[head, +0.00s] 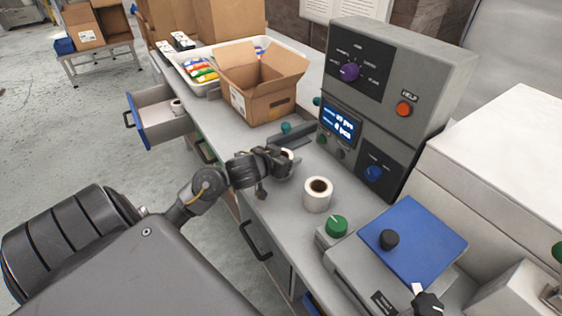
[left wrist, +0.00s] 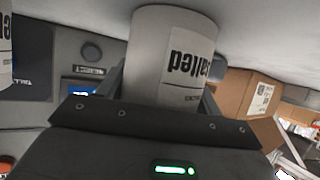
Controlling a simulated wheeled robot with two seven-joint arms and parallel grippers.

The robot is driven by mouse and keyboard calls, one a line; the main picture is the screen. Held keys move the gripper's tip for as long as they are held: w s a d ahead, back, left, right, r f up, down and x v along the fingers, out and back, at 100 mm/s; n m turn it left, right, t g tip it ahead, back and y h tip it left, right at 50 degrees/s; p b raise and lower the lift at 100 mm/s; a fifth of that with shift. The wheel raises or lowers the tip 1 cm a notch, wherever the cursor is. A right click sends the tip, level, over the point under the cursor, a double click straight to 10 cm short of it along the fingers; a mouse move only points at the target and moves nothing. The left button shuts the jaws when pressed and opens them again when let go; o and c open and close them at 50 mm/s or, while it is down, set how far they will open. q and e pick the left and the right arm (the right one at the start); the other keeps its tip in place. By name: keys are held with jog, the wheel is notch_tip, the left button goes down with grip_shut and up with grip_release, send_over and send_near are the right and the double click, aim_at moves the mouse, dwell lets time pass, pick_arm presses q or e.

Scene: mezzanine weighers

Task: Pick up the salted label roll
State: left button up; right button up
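A white label roll (left wrist: 165,45) fills the middle of the left wrist view, its lettering upside down and seeming to read "salted". My left gripper (head: 279,161) is at this roll over the counter. In the left wrist view its fingers lie along both sides of the roll, but I cannot tell whether they press on it. In the head view the gripper hides most of the roll. A second white roll (head: 317,196) stands upright on the counter, right of the gripper; its label does not show. My right gripper is not in view.
A grey control box (head: 392,95) stands behind the rolls. A blue-topped scale (head: 425,240) is at the right. An open cardboard box (head: 262,108) and a white tray (head: 205,88) stand farther left. An open drawer (head: 158,122) juts out from the counter front.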

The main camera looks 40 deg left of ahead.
pick_arm(q)
jog(key=c, duration=0.5)
jog(key=shift+r, duration=0.1)
jog(key=shift+r+p, duration=0.35)
jog(key=shift+r, duration=0.15)
notch_tip(320, 180, up, 3)
jog(key=shift+f+p, duration=0.15)
jog(key=shift+p, duration=0.8)
jog(key=s+d+r+p, duration=0.2)
jog(key=s+r+p, duration=0.1)
jog(key=s+p, duration=0.1)
jog(key=s+d+r+p, duration=0.2)
jog(key=s+r+p, duration=0.1)
jog(key=s+p, duration=0.1)
jog(key=s+d+r+p, duration=0.3)
jog(key=s+p, duration=0.1)
jog(key=shift+r, duration=0.1)
